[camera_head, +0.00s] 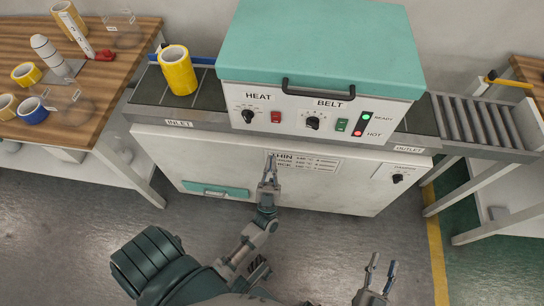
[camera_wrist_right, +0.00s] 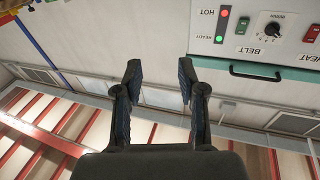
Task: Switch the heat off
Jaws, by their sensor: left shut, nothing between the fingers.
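The heat knob (camera_head: 249,116) and a red switch (camera_head: 275,117) sit under the HEAT label on the front of the teal-lidded machine (camera_head: 320,45). The red switch also shows at the right edge of the right wrist view (camera_wrist_right: 312,33). The green READY lamp (camera_head: 366,118) and red HOT lamp (camera_head: 360,131) look lit. My left gripper (camera_head: 270,162) is shut and empty, pointing up below the heat controls, in front of the lower cabinet's placard. My right gripper (camera_head: 379,266) is open and empty, low and right; its spread fingers show in the wrist view (camera_wrist_right: 159,78).
The belt knob (camera_head: 313,122) and green belt switch (camera_head: 341,125) are right of the heat controls. A black handle (camera_head: 318,88) sticks out above. A yellow roll (camera_head: 178,70) stands on the inlet. The damper knob (camera_head: 397,179) is lower right. A wooden table (camera_head: 120,60) holds several rolls.

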